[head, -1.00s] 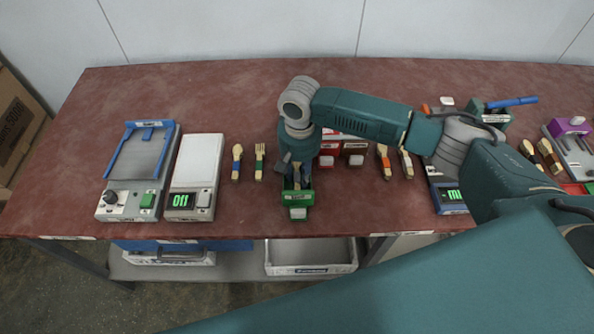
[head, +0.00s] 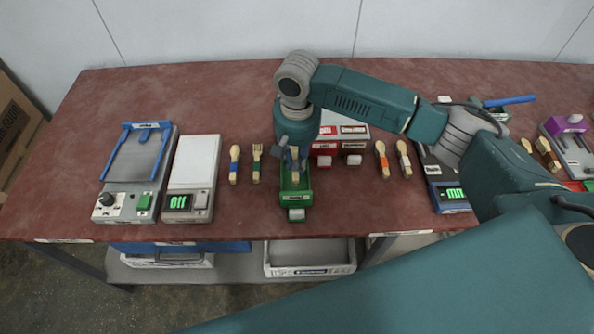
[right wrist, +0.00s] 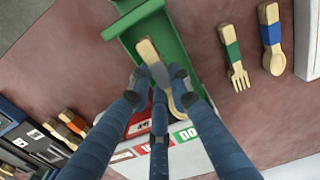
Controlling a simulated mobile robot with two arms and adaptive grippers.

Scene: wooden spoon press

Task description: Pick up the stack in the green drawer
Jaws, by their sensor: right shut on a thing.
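The green drawer (head: 304,196) is pulled out towards the front of the table, with its labelled front end nearest me. In the right wrist view the green drawer (right wrist: 172,30) runs under the fingers. My right gripper (head: 292,159) is over the back half of the drawer. In the right wrist view its dark fingers (right wrist: 160,82) are shut on the stack (right wrist: 147,50), pale wooden pieces whose ends stick out past the fingers. The stack's number of pieces is hidden by the fingers. Whether it still touches the drawer floor I cannot tell. My left gripper is not in view.
Red and brown drawers (head: 324,148) stand close to the right of the green one. A wooden spoon (head: 234,165) and fork (head: 256,163) lie to the left, beside a white scale (head: 194,165). More cutlery (head: 382,160) lies right. Front table between them is clear.

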